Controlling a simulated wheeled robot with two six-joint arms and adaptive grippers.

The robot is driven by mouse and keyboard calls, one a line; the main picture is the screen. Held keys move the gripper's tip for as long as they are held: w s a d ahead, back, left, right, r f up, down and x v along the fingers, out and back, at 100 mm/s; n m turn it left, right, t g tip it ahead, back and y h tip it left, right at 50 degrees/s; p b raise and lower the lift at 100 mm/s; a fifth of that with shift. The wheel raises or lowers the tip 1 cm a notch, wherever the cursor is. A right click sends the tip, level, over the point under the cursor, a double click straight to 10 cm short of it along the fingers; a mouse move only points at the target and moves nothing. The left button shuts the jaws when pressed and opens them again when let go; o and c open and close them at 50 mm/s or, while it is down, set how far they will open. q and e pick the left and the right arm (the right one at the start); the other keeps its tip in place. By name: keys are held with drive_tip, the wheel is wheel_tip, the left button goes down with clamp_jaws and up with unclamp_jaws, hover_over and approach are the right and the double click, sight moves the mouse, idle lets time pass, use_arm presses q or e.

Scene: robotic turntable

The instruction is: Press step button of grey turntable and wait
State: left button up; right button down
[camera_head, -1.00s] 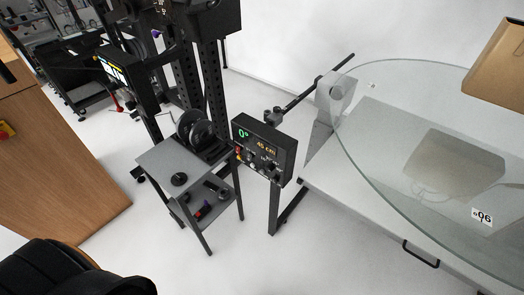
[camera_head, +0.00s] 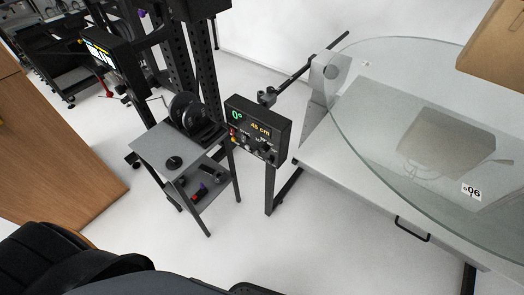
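Which one is the step button is too small to tell. The turntable (camera_head: 405,70) is a large clear glass disc over a light grey base at the right, marked "06". Neither gripper shows in the head view. Dark parts that look like my own body show at the bottom left.
A small grey cart (camera_head: 165,143) with dark round items stands left of the control box. A cardboard box (camera_head: 495,45) is at the upper right. A wooden cabinet (camera_head: 50,150) stands at the left. White floor is free in front of the control box.

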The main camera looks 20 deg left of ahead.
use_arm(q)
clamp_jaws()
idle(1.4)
